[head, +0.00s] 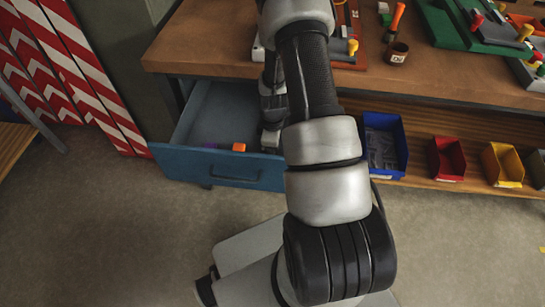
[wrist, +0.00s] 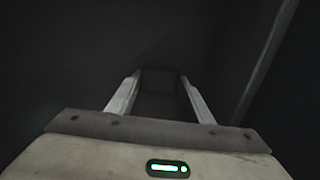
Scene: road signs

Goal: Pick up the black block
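My gripper (wrist: 160,78) shows in the wrist view with its two pale fingers spread apart. A dark, box-like shape, likely the black block (wrist: 161,82), lies between or just beyond the fingertips. The view is too dark to tell whether the fingers touch it. In the head view my gripper (head: 270,138) reaches down into the right side of the open blue drawer (head: 222,165), partly behind my arm. The black block cannot be made out in the head view.
An orange block (head: 239,147) and a small purple thing (head: 210,146) lie in the drawer near its front. The wooden workbench (head: 210,45) overhangs the drawer. Blue (head: 384,145), red (head: 447,158) and yellow (head: 502,165) bins stand on the shelf at right.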

